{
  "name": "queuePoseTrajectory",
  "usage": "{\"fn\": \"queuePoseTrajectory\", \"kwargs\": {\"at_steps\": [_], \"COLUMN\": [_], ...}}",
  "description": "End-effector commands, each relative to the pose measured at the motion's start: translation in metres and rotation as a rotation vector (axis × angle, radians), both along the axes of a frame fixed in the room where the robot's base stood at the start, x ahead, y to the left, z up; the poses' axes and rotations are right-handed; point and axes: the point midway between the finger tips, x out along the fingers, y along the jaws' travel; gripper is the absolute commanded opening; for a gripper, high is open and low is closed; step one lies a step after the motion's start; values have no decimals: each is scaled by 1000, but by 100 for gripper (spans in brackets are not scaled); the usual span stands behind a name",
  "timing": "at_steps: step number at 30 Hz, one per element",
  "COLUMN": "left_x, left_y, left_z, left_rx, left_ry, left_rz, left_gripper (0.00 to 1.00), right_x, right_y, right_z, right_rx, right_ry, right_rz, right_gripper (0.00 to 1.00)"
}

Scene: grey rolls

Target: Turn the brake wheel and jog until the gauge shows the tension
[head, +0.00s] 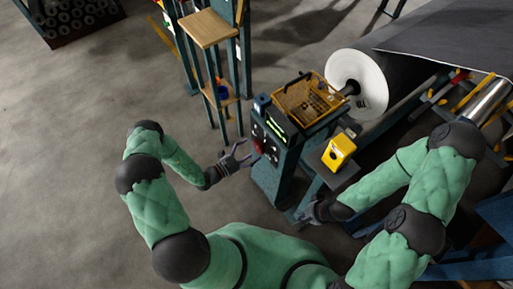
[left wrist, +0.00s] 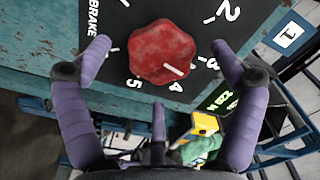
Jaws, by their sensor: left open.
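The red brake wheel (left wrist: 160,48) sits on a dark dial plate with white numbers and the word BRAKE. Its white mark points close to the 4. My left gripper (left wrist: 160,62) is open, with fingers on both sides of the wheel; I cannot tell whether they touch it. In the head view the left gripper (head: 240,158) is beside the red wheel (head: 259,147) on the teal console. A display with green digits (left wrist: 222,97) is tilted and too small to read surely; it glows green in the head view (head: 277,128). My right gripper (head: 308,213) is low beside the console, its fingers partly hidden.
A yellow box (head: 340,151) stands on a ledge right of the console. An orange wire basket (head: 308,97) is on top. A large white-ended roll (head: 357,84) with grey sheet is behind. A stand with a wooden shelf (head: 208,28) is behind left. The left floor is clear.

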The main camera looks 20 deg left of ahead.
Motion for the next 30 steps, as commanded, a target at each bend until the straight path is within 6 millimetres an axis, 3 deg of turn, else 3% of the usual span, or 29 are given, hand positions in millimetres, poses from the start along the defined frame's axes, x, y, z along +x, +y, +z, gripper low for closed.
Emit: {"fn": "queuePoseTrajectory", "kwargs": {"at_steps": [6, 12, 30], "left_x": [-34, -54, -61], "left_y": [30, 45, 50], "left_z": [0, 1, 1], "left_rx": [1, 1, 2], "left_ry": [1, 0, -1], "left_rz": [6, 4, 1], "left_gripper": [93, 93, 93], "right_x": [0, 0, 0], "right_y": [0, 0, 0], "right_z": [0, 0, 0], "right_rx": [0, 0, 0], "right_ry": [0, 0, 0], "right_rz": [0, 0, 0], "right_gripper": [0, 0, 0]}}
